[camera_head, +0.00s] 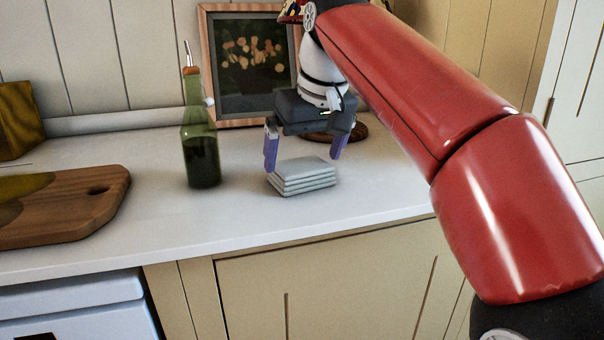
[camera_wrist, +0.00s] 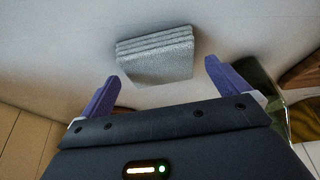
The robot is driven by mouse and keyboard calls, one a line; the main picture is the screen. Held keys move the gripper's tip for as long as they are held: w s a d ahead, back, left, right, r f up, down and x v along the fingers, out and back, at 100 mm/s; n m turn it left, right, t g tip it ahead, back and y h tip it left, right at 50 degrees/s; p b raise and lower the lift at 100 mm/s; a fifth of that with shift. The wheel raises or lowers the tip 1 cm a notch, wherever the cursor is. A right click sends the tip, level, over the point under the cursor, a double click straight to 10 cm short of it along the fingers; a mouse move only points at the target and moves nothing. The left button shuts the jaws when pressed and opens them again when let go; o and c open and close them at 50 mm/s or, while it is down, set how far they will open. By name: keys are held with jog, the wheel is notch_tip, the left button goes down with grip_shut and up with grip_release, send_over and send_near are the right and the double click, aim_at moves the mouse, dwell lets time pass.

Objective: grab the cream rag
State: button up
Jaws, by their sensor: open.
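The cream rag (camera_head: 303,177) is a folded, layered stack lying flat on the white counter, in the middle of the head view. It looks pale grey in this light. It also shows in the wrist view (camera_wrist: 157,58), beyond and between the two fingertips. My gripper (camera_head: 304,160) is open and empty, pointing down just above and behind the rag, with a purple finger towards each side of it. In the wrist view my gripper's fingers (camera_wrist: 160,72) stand apart, and nothing is between them that they touch.
A green glass bottle (camera_head: 200,145) stands left of the rag. A wooden cutting board (camera_head: 75,205) lies further left. A framed picture (camera_head: 250,65) leans at the wall, and a round brown object (camera_head: 359,131) sits behind my gripper. The counter in front of the rag is clear.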

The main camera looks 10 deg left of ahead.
aim_at(303, 165)
jog(key=x, duration=0.3)
jog(key=shift+w+f+b, duration=0.2)
jog(key=shift+b, duration=0.15)
jog(key=c, duration=0.7)
